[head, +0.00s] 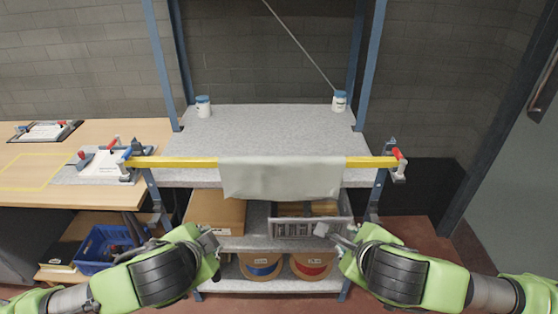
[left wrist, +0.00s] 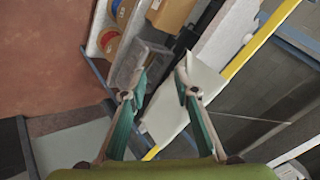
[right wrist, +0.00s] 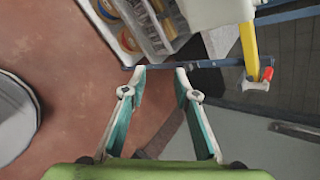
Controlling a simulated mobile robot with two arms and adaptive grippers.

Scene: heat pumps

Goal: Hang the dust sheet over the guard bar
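The pale grey dust sheet (head: 280,180) lies over the middle of the yellow guard bar (head: 190,162), with its front part hanging down below the bar. Its rear part is hidden. The sheet also shows in the left wrist view (left wrist: 188,92) and at the top of the right wrist view (right wrist: 215,10). My left gripper (head: 213,241) is open and empty, below and left of the sheet in the head view. My right gripper (head: 336,234) is open and empty, below the sheet's right edge. Both are apart from the sheet.
Below are a cardboard box (head: 215,212), a grey crate (head: 310,227) and cable spools (head: 262,268). A wooden workbench (head: 80,190) stands left; a blue bin (head: 105,248) sits beneath it.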

